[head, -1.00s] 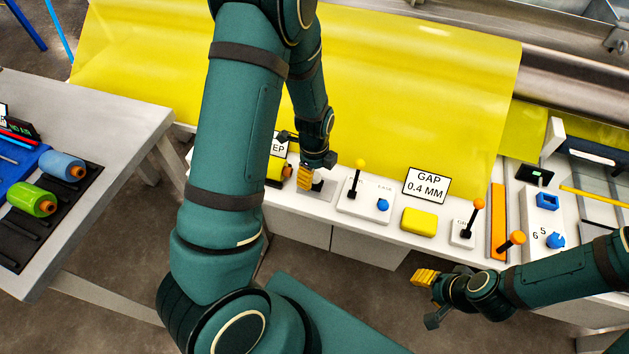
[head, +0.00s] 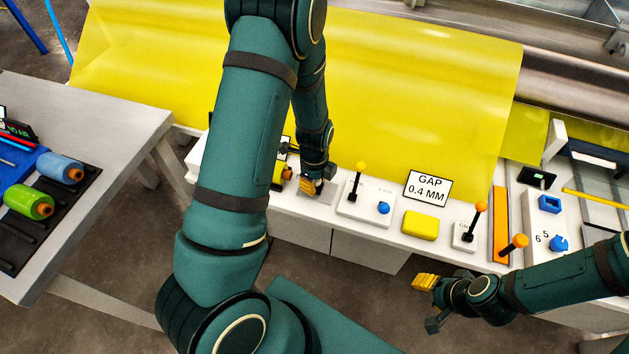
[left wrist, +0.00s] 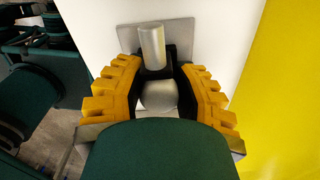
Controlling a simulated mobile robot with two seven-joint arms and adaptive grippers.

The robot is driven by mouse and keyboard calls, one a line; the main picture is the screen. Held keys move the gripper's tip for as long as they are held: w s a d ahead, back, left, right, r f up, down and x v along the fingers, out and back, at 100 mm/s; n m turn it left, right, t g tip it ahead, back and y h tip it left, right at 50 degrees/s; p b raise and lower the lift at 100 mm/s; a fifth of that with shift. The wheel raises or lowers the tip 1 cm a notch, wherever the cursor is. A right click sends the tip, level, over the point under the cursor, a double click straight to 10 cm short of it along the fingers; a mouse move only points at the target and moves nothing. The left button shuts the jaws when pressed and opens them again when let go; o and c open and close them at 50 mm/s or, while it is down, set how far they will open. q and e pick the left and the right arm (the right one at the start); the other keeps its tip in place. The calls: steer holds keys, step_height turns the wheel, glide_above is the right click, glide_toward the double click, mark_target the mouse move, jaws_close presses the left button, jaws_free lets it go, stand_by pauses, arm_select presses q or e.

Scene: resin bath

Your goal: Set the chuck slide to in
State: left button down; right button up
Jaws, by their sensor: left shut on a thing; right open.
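A grey plate (head: 322,199) with a silver metal fitting sits on the white bench below my left gripper (head: 313,187). I take this fitting for the chuck slide; no label on it is readable. In the left wrist view, a silver cylinder (left wrist: 151,46) stands in front of the grey plate (left wrist: 127,38), and a rounded silver knob (left wrist: 159,96) lies between the orange-backed fingers of my left gripper (left wrist: 160,82). The left gripper is shut on the knob, and its fingers hide part of the fitting. My right gripper (head: 428,304) is open and empty in front of the bench.
Right of the plate are a panel with a yellow-tipped lever (head: 360,167) and blue knob (head: 383,208), the GAP 0.4 MM sign (head: 427,188), a yellow block (head: 420,224) and an orange-tipped lever (head: 480,207). Yellow sheet (head: 400,100) hangs behind. A side table (head: 110,120) stands left.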

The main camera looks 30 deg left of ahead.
arm_select(q)
steer(key=shift+s+a+r, duration=0.1)
steer(key=shift+s+a, duration=0.1)
steer(key=shift+a, duration=0.75)
steer(key=shift+s+a, duration=0.15)
steer(key=shift+a, duration=0.8)
steer(key=c, duration=0.6)
jaws_free()
steer(key=shift+s+a, duration=0.1)
steer(key=shift+a, duration=0.05)
steer(key=shift+c, duration=0.2)
steer(key=shift+r, duration=0.1)
steer(key=shift+r, duration=0.35)
step_height(320, 180, up, 11)
